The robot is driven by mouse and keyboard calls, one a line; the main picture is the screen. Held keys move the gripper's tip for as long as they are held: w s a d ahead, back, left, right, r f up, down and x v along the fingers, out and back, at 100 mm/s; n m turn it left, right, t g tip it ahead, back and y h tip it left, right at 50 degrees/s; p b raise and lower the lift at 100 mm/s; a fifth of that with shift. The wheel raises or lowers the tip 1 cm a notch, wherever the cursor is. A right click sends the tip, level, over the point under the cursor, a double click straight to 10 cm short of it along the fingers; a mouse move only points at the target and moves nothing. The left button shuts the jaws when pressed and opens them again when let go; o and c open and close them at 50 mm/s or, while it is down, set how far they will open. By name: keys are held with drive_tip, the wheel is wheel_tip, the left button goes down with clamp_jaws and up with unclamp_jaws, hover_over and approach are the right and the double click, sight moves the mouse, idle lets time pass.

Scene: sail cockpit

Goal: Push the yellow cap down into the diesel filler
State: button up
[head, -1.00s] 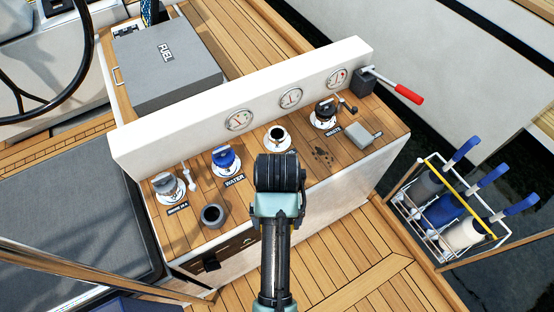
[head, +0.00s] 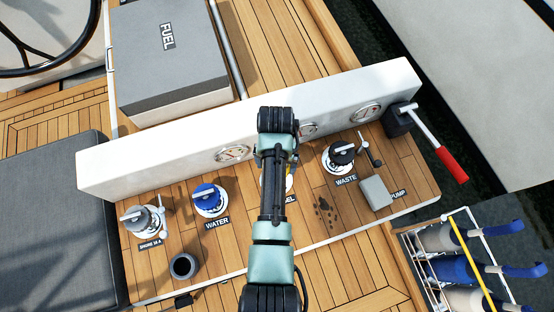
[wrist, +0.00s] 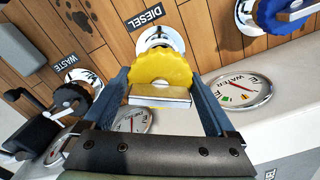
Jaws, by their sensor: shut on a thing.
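The yellow cap (wrist: 160,67) has a scalloped edge and a pale bar handle. My gripper (wrist: 158,78) is shut on it, with one blue finger on each side. In the wrist view the cap overlaps the shiny flange of the diesel filler (wrist: 158,36), below the DIESEL label (wrist: 145,19). The cap hides the filler's mouth, and I cannot tell whether the cap touches it or hangs above. In the head view my arm covers the gripper and most of the filler.
The blue water cap (head: 209,198) stands left of my arm and the black waste cap (head: 341,154) right. A white upright panel (head: 150,166) with gauges runs behind the fillers. A grey box (head: 376,192), red-handled lever (head: 448,160) and grey cup (head: 183,267) are nearby.

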drive_tip(key=shift+w+f, duration=0.15)
drive_tip(key=shift+f, duration=0.05)
drive_tip(key=shift+f+b, duration=0.6)
drive_tip(key=shift+b, duration=0.2)
wheel_tip(320, 180, down, 4)
drive_tip(key=b, duration=0.4)
drive_tip(key=shift+f, duration=0.1)
drive_tip(key=shift+p, duration=0.3)
idle(0.4)
drive_tip(key=shift+f+b, duration=0.45)
drive_tip(key=shift+f, duration=0.1)
idle(0.5)
drive_tip(key=o, duration=1.2)
